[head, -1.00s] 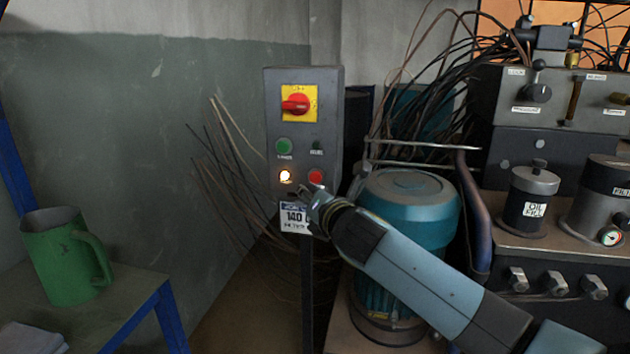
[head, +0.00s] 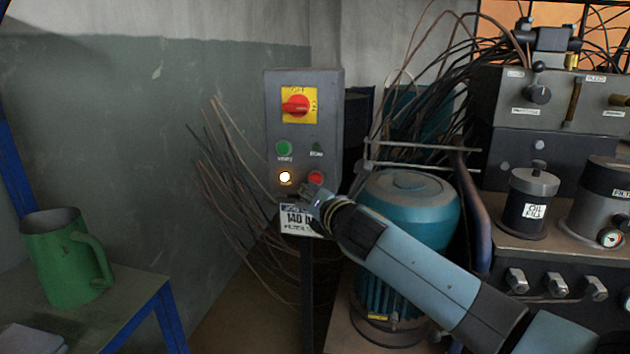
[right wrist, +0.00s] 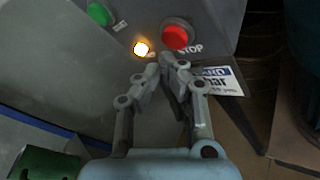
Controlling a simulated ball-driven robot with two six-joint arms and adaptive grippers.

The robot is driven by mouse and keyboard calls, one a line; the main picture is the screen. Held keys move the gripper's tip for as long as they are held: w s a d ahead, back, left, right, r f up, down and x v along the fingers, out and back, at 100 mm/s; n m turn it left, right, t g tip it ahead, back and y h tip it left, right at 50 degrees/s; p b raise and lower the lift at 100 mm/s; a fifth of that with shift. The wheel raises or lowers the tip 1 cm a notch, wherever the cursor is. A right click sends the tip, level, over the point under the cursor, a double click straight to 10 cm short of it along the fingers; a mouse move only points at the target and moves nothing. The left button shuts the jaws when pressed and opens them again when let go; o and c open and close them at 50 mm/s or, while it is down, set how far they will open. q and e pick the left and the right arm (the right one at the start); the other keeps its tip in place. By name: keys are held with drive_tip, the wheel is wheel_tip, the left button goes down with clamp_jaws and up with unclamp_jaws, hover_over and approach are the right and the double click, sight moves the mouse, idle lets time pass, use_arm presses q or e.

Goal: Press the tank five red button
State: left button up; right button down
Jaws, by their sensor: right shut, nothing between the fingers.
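The red button (head: 316,178) sits at the lower right of the grey control box (head: 331,110). In the right wrist view the red button (right wrist: 175,37) is labelled STOP, just above the fingertips. A lit lamp (head: 285,177) is to its left and a green button (head: 284,147) is above the lamp. My right gripper (head: 311,190) is shut and empty, just below the red button; in the right wrist view its fingertips (right wrist: 173,62) meet. I cannot tell if they touch the button. My left gripper is not in view.
A red rotary switch (head: 296,104) on a yellow plate is at the box's top. A white label (head: 298,219) hangs below. A blue-green motor (head: 410,210) and hydraulic unit stand right. A green jug (head: 62,258) is on a table at left. Loose wires hang behind the box.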

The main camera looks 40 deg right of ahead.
idle(0.7)
drive_tip(key=shift+w+d, duration=0.25)
drive_tip(key=shift+d, duration=0.05)
drive_tip(key=shift+w+d+r, duration=0.1)
drive_tip(key=shift+w+d, duration=0.25)
drive_tip(key=shift+d, duration=0.05)
idle(0.8)
drive_tip(key=shift+s+a+p, duration=0.45)
drive_tip(key=shift+s+a, duration=0.15)
drive_tip(key=shift+a, duration=0.1)
drive_tip(key=s+a, duration=0.3)
drive_tip(key=a, duration=0.1)
drive_tip(key=shift+s+p, duration=0.15)
drive_tip(key=shift+p, duration=0.25)
drive_tip(key=shift+d, duration=0.1)
idle(0.8)
